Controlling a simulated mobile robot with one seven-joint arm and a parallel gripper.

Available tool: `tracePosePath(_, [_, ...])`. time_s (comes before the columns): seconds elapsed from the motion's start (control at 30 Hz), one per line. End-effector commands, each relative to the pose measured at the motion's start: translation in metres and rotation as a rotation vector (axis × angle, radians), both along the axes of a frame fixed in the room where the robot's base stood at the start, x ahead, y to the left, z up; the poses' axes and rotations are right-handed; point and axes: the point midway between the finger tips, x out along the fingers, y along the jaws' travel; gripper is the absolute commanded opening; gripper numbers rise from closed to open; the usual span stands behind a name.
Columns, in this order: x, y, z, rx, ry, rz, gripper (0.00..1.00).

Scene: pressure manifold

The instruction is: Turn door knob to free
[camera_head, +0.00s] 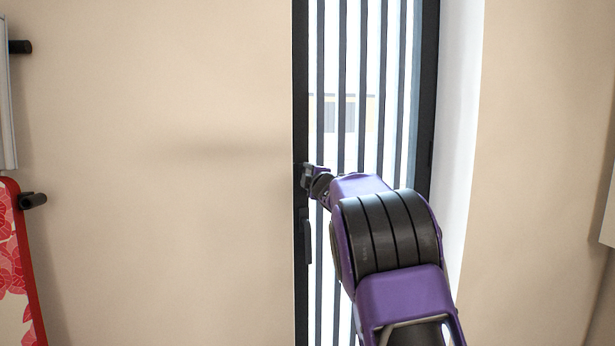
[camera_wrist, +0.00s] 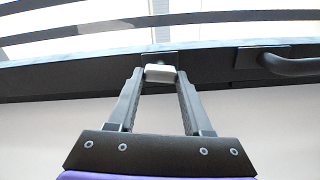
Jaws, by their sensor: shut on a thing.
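The door knob (camera_wrist: 161,73) is a small light grey block on a dark plate on the door frame, in the middle of the wrist view. My gripper (camera_wrist: 159,80) has one finger on each side of it and is shut on it. In the head view my gripper (camera_head: 309,178) reaches the left edge of the dark barred door (camera_head: 428,80). The knob is hidden there behind the gripper. Its exact turn angle is hard to tell.
A dark pull handle (camera_head: 304,236) is on the door frame below my gripper; it also shows at right in the wrist view (camera_wrist: 290,67). Beige walls stand on both sides. A red floral board (camera_head: 14,260) and black wall pegs (camera_head: 33,200) are at far left.

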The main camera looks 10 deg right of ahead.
Motion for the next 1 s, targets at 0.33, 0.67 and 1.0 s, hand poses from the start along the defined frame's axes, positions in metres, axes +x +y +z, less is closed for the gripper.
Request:
tracePosePath(0.33, [-0.0001,0.0006,-0.0003,-0.152,-0.023,0.001,0.0])
tracePosePath(0.67, [0.0,0.0003,-0.0006,-0.186,-0.028,0.001,0.0])
tracePosePath(1.0, [0.0,0.0002,-0.0007,-0.185,-0.027,0.001,0.64])
